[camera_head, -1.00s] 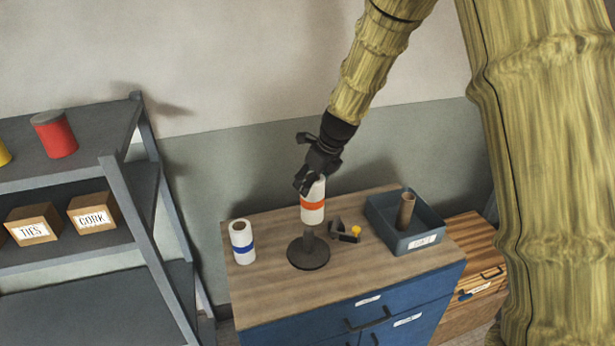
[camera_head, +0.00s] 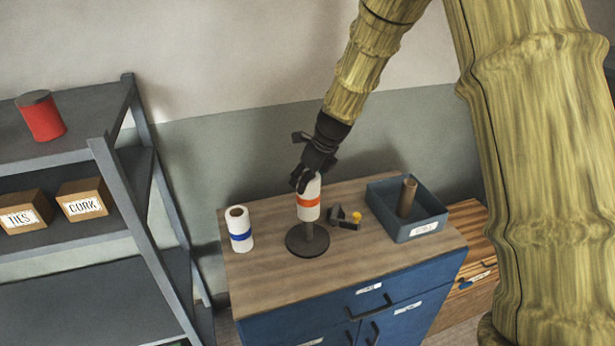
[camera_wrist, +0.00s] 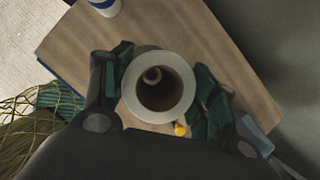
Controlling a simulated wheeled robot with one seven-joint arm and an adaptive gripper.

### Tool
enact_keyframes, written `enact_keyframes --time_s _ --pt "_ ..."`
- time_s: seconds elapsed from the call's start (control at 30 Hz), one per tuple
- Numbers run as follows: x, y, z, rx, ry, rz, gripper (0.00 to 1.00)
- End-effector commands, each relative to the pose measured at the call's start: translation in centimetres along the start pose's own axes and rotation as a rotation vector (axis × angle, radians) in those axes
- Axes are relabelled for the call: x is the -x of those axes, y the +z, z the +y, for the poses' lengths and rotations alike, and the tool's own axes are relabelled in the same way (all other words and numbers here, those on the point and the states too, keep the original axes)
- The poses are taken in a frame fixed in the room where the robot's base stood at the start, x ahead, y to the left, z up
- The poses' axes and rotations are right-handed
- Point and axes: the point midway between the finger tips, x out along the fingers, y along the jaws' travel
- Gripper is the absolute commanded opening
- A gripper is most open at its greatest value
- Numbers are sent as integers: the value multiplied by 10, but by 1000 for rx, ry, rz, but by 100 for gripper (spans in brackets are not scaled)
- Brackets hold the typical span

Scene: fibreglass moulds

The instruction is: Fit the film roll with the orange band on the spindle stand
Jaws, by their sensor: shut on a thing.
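The film roll with the orange band (camera_head: 308,206) is white and upright, directly above the spindle stand. My gripper (camera_head: 305,183) is shut on its upper end; in the wrist view the fingers sit on both sides of the roll (camera_wrist: 130,96). The spindle stand (camera_head: 307,240) is a dark round base with a short post, on the wooden cabinet top. The post shows below the roll. In the wrist view the post's round tip (camera_wrist: 152,75) shows through the roll's hole, off-centre to the upper left. I cannot tell whether the tip is inside the roll.
A white roll with a blue band (camera_head: 239,230) stands left of the stand. A dark tool with a yellow part (camera_head: 347,219) lies close on the right. A blue-grey tray (camera_head: 428,215) holds a brown tube (camera_head: 407,197). A shelf unit (camera_head: 130,180) stands at the left.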

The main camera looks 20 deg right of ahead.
Motion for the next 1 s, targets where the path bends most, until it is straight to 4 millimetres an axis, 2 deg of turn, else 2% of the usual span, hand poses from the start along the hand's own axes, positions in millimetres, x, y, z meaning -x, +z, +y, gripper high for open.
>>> enact_keyframes --time_s 1.0 --pt "-40 -16 0 0 -1 -1 2"
